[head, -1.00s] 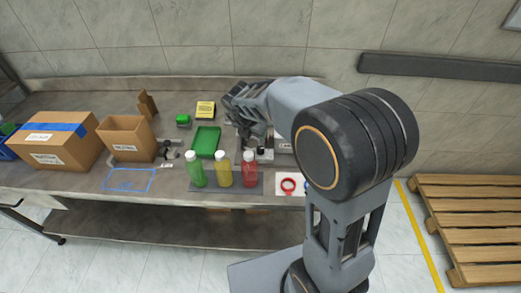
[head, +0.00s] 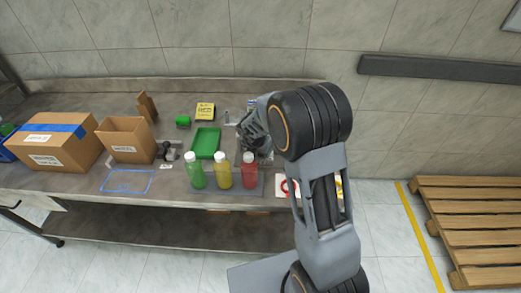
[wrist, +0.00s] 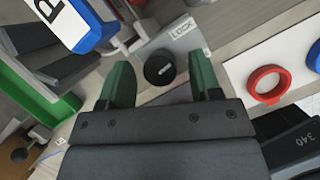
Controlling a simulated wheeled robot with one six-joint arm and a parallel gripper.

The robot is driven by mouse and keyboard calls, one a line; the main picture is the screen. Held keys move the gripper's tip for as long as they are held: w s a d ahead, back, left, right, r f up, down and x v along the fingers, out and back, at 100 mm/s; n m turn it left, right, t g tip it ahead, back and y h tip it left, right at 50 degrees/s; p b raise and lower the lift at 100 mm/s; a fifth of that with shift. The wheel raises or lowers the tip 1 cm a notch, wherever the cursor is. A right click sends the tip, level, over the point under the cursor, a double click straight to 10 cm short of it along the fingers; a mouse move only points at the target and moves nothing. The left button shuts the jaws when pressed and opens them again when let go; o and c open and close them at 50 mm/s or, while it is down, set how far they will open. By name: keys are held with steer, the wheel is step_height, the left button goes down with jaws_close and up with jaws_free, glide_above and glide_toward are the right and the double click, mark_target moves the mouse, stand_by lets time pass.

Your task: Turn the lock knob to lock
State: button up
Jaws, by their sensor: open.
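The lock knob (wrist: 160,68) is a round black knob on a grey plate (wrist: 185,43) marked "LOCK" in the wrist view. My gripper (wrist: 160,82) is open, with its two green fingertips apart on either side of the knob's near side in that picture. The fingers look empty, and I cannot tell whether they are level with the knob or above it. In the head view my gripper (head: 250,140) is over the bench behind the red bottle, and my arm and gripper hide the knob there.
Green, yellow (head: 222,172) and red (head: 249,170) bottles stand at the bench front. A green tray (head: 205,143) lies left of my gripper. A red ring (wrist: 265,84) lies on a white board to the right. Cardboard boxes (head: 60,143) stand at the left.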

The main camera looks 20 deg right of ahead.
steer(key=shift+f, duration=0.1)
steer(key=c, duration=0.9)
steer(key=n+p, duration=0.1)
steer(key=p, duration=0.1)
steer(key=shift+d+r+p, duration=0.1)
steer(key=shift+r+p, duration=0.3)
steer(key=shift+r+n+y+p, duration=0.1)
steer(key=shift+n+y+p, duration=0.25)
steer(key=shift+p, duration=0.5)
steer(key=n+p, duration=0.1)
steer(key=p, duration=0.1)
steer(key=shift+n+y+p, duration=0.25)
steer(key=shift+n+p, duration=0.1)
steer(key=shift+p, duration=0.05)
steer(key=shift+f+n+t+p, duration=0.4)
steer(key=shift+f+n+p, duration=0.1)
steer(key=shift+n+p, duration=0.1)
steer(key=o, duration=0.9)
